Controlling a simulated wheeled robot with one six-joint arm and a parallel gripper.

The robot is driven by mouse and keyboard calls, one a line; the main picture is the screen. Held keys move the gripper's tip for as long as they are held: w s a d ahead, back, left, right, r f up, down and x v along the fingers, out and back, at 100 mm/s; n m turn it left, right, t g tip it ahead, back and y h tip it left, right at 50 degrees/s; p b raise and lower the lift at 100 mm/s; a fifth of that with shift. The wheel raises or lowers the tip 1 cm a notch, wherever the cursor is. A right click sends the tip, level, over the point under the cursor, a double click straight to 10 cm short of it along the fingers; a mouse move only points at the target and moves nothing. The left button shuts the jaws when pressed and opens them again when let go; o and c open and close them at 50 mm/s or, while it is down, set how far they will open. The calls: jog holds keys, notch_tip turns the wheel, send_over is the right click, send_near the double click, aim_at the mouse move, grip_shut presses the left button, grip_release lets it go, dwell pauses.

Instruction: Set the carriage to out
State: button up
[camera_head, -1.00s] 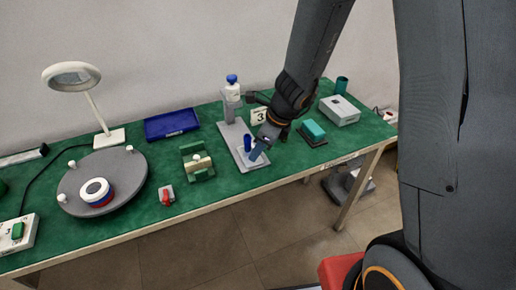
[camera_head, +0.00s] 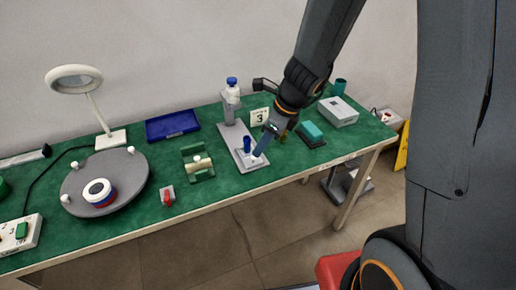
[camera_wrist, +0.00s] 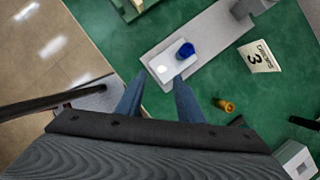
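A grey stand (camera_head: 238,133) on the green table carries a white bottle with a blue cap (camera_head: 232,86) at its far end. Near its front end is a pale carriage plate (camera_head: 247,158) with an upright blue knob (camera_head: 246,144). The wrist view shows the carriage plate (camera_wrist: 165,65) and the blue knob (camera_wrist: 185,49) from above. My gripper (camera_wrist: 159,77) is open, its two blue-grey fingers apart and empty, over the stand's front end with the knob ahead of the tips. In the head view my gripper (camera_head: 257,155) is just right of the knob; contact cannot be told.
A number 3 card (camera_head: 258,116), a brass piece (camera_wrist: 225,104) and a teal-topped block (camera_head: 311,132) lie right of the stand. A green fixture (camera_head: 198,165) and red switch (camera_head: 168,197) are left. A blue tray (camera_head: 172,125) lies behind.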

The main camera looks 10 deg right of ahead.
jog(key=shift+v, duration=1.4)
jog(key=s+d+r+n+h, duration=0.1)
jog(key=s+d+n, duration=0.2)
jog(key=n, duration=0.5)
jog(key=s+d+r+n+h, duration=0.1)
jog(key=s+d+n, duration=0.2)
jog(key=s+n, duration=0.2)
jog(key=s+d+r+n+g+h, duration=0.1)
jog(key=s+d+n+h, duration=0.1)
jog(key=n, duration=0.8)
jog(key=shift+s+d+r+n, duration=0.3)
jog(key=shift+s+d+n, duration=0.15)
jog(key=shift+s, duration=0.75)
